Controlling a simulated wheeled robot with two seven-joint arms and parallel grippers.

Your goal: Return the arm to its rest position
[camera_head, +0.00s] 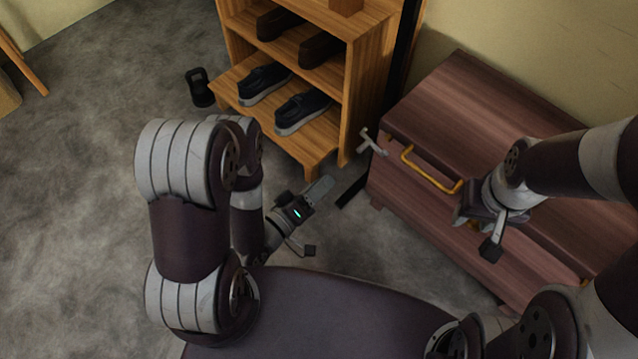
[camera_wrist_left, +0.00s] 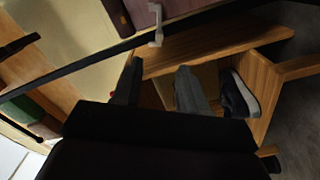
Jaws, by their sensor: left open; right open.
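My left gripper (camera_head: 319,189) is low over the grey floor, in front of the shoe rack (camera_head: 325,153). Its arm comes in from the left and bends down and forward. In the left wrist view its two fingers (camera_wrist_left: 160,86) are apart, with nothing seen held between them, and the wooden rack is beyond them. My right gripper (camera_head: 470,217) is over the front of the dark reddish wooden cabinet (camera_head: 480,100), close to its yellow handle (camera_head: 430,170). It is open; its fingertips are small and partly hidden, and I cannot tell whether it touches the cabinet.
Dark shoes (camera_head: 303,107) stand on the rack's lower shelf, and brown shoes (camera_head: 278,23) on the shelf above. A black kettlebell-like object (camera_head: 200,88) stands left of the rack. A grey handle (camera_head: 372,142) sticks out by the cabinet's left edge.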

